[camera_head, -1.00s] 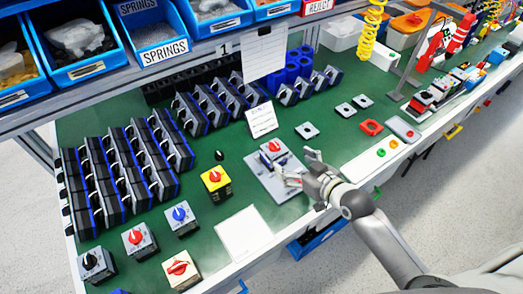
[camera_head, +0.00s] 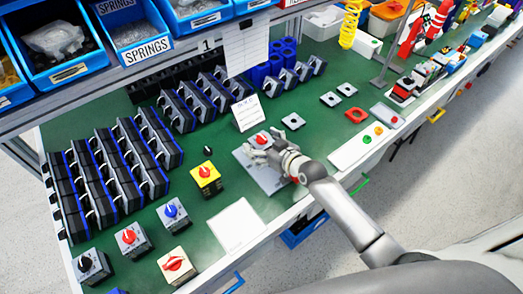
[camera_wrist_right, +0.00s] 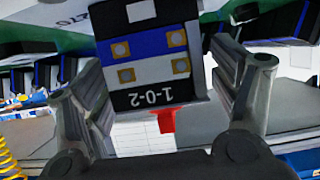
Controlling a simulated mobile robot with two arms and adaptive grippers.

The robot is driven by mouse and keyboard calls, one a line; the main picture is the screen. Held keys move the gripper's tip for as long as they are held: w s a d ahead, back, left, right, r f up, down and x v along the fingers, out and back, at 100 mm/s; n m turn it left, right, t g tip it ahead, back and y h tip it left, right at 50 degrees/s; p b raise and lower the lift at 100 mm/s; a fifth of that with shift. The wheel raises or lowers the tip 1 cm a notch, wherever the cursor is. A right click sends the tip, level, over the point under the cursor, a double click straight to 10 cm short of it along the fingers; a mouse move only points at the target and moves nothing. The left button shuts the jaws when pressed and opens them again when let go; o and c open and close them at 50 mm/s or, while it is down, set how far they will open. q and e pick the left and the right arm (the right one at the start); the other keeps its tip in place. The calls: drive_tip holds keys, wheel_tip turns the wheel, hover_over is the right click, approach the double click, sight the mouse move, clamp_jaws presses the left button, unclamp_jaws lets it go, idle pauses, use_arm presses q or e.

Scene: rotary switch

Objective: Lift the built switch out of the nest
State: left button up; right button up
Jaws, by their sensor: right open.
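The built switch, with a red knob (camera_head: 261,139), stands in the nest on a grey plate (camera_head: 268,181). In the right wrist view the switch (camera_wrist_right: 150,50) appears upside down, with a blue band, brass-coloured terminals, a "1-0-2" label and the red knob (camera_wrist_right: 166,121). My right gripper (camera_head: 265,146) is at the switch and partly hides it. In the wrist view its fingers (camera_wrist_right: 160,85) are spread on either side of the switch, with a gap visible on the left; contact on the right is unclear. My left gripper is not in view.
Several finished switches, including a yellow one (camera_head: 206,178), stand to the left. A white sheet (camera_head: 237,226) lies in front. A small sign (camera_head: 246,113) stands behind the nest. Rows of dark switch bodies (camera_head: 120,165) fill the back left.

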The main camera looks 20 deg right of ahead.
drive_tip(key=shift+w+a+f, duration=0.1)
drive_tip(key=shift+w+f, duration=0.05)
drive_tip(key=shift+w, duration=0.1)
drive_tip(key=shift+s, duration=0.1)
drive_tip(key=shift+c, duration=0.2)
drive_tip(key=c, duration=1)
drive_tip(key=shift+c, duration=0.5)
